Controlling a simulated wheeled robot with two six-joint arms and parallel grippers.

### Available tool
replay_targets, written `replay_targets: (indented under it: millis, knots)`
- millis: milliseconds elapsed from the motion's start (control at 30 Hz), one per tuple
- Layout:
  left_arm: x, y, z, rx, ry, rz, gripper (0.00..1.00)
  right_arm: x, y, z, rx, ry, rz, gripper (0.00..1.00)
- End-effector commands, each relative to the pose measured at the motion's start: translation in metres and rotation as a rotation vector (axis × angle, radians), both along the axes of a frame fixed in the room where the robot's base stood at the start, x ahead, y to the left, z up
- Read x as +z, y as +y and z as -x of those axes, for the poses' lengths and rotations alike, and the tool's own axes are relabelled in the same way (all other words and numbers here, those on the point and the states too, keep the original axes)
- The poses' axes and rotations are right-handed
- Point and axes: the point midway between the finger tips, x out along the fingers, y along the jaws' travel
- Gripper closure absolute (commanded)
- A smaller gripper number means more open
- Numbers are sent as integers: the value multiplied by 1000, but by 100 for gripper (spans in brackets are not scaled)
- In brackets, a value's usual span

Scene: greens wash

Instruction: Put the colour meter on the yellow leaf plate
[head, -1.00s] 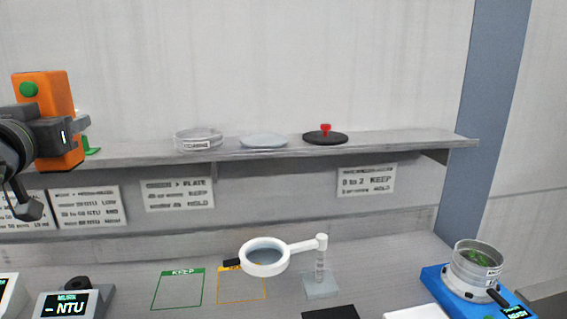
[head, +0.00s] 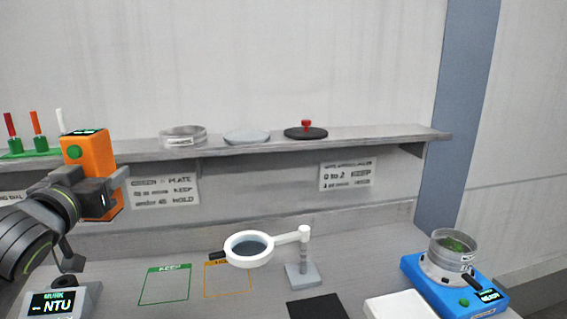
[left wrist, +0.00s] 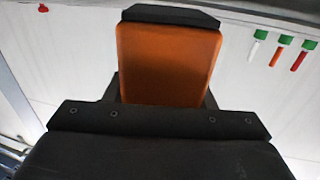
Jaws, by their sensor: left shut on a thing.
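The colour meter appears to be the orange box (head: 88,152) with a green button and a small dark screen on top, at the left of the head view. My left gripper (head: 108,190) is shut on it and holds it upright, in the air in front of the shelf. The meter's orange face (left wrist: 168,65) also fills the middle of the left wrist view, between the black fingers. I cannot make out a yellow leaf plate. My right gripper is not in view.
The shelf (head: 385,138) holds a clear dish (head: 183,136), a pale plate (head: 246,137) and a black disc (head: 306,132) with a red knob. A magnifier (head: 248,249) stands over the bench by the green KEEP square (head: 165,285) and a yellow square (head: 228,293). A blue device (head: 440,290) is at right.

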Motion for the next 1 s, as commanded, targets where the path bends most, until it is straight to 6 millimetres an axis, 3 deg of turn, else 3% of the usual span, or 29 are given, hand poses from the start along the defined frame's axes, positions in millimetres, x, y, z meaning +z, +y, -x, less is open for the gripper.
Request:
replay_targets:
  millis: [100, 500, 800, 1000]
  knots:
    - [-32, -23, -4, -53, 5, 9, 76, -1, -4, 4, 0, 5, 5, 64]
    - [-110, -83, 5, -131, 4, 11, 76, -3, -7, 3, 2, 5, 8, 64]
    - [-151, -112, 25, -101, 3, 10, 76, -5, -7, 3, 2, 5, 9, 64]
    - [-167, -120, 37, -60, 2, 6, 76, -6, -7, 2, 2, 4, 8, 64]
